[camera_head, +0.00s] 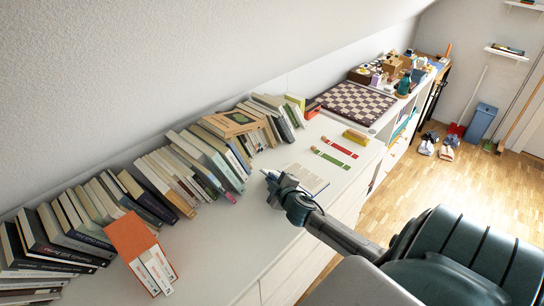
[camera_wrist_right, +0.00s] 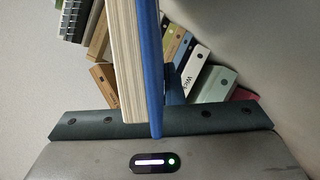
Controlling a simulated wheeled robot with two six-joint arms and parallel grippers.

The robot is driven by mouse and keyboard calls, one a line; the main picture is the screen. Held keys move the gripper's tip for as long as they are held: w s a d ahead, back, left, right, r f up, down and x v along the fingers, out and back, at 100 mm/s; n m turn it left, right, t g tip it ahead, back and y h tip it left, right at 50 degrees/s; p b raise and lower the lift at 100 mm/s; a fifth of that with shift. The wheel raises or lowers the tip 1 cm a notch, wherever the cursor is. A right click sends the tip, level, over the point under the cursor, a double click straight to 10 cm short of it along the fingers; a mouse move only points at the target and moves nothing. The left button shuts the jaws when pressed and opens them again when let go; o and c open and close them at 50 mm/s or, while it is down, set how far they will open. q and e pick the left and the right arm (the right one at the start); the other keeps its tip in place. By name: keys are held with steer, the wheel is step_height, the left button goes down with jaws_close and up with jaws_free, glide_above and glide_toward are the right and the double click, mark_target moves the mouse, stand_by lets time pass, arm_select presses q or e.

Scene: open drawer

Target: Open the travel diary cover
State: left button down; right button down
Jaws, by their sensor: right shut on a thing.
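The travel diary (camera_head: 312,178) lies on the white cabinet top, its pale pages visible in the head view. My right gripper (camera_head: 273,178) is at its left edge, shut on the diary's cover. In the right wrist view, the diary's blue cover (camera_wrist_right: 149,60) runs down to the gripper, with the cream page block (camera_wrist_right: 126,65) right beside it. My own gripper and wrist hide part of the diary's near side in the head view. How far the cover is lifted is hard to tell. My left gripper is not in view.
A long row of books (camera_head: 175,170) leans along the wall. Red and green bookmarks (camera_head: 332,157), a yellow block (camera_head: 356,137) and a chessboard (camera_head: 355,104) lie farther back. An orange box (camera_head: 130,240) stands at the front left.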

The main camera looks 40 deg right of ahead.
steer(key=d+r+m+p, duration=0.1)
steer(key=r+p, duration=0.1)
steer(key=p, duration=0.1)
steer(key=shift+d+y, duration=0.2)
steer(key=shift+y, duration=0.2)
steer(key=shift+d+r+m, duration=0.15)
steer(key=shift+d+m, duration=0.1)
steer(key=shift+m, duration=0.05)
steer(key=shift+f, duration=0.25)
steer(key=shift+r, duration=0.1)
steer(key=c, duration=1.6)
jaws_free()
steer(key=shift+c, duration=0.2)
steer(key=p+v, duration=0.3)
steer(key=v, duration=0.9)
steer(key=shift+s+a+r, duration=0.15)
steer(key=shift+a+r, duration=0.05)
